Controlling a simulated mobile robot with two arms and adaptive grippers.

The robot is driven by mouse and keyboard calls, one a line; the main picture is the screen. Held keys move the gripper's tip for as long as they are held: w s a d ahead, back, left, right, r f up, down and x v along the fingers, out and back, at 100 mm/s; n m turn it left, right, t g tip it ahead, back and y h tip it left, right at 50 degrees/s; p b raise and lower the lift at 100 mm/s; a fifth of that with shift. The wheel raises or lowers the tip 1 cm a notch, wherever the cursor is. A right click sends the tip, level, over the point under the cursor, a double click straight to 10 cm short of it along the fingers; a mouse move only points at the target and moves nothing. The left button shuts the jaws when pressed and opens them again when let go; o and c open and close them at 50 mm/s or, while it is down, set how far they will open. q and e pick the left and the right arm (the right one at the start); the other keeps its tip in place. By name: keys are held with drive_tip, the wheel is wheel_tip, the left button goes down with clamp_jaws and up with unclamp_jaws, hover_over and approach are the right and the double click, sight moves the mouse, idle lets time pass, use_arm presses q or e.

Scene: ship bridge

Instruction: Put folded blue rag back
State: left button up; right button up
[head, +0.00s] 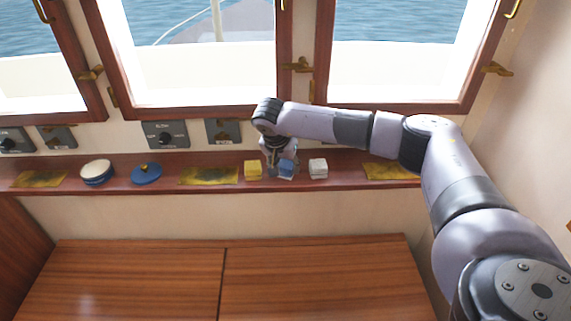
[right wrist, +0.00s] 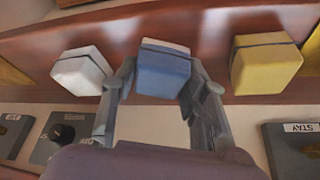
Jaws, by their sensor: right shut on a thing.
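The folded blue rag (head: 287,169) is on the wooden shelf below the windows, between a folded yellow rag (head: 253,170) and a folded white rag (head: 318,168). My right gripper (head: 280,170) reaches down to it and is shut on it. In the right wrist view the blue rag (right wrist: 163,72) sits between the two fingers, with a dark band across it. The white rag (right wrist: 84,71) and the yellow rag (right wrist: 264,64) lie on either side, apart from the fingers. I cannot tell whether the blue rag touches the shelf. My left gripper is not in view.
The narrow shelf (head: 222,188) also bears flat yellow cloths (head: 208,176), a round white-topped tin (head: 97,171) and a blue round lid-like item (head: 147,173). Switch panels (head: 166,135) and window frames stand close behind. A wooden cabinet top (head: 150,280) below is clear.

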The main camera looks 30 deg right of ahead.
drive_tip(key=shift+f, duration=0.15)
drive_tip(key=o, duration=1.1)
drive_tip(key=shift+r, duration=0.25)
drive_tip(key=shift+a+r, duration=0.15)
drive_tip(key=shift+r, duration=0.05)
drive_tip(key=b+v, duration=0.2)
drive_tip(key=v, duration=0.9)
drive_tip(key=shift+r, duration=0.25)
drive_tip(key=shift+s, duration=0.1)
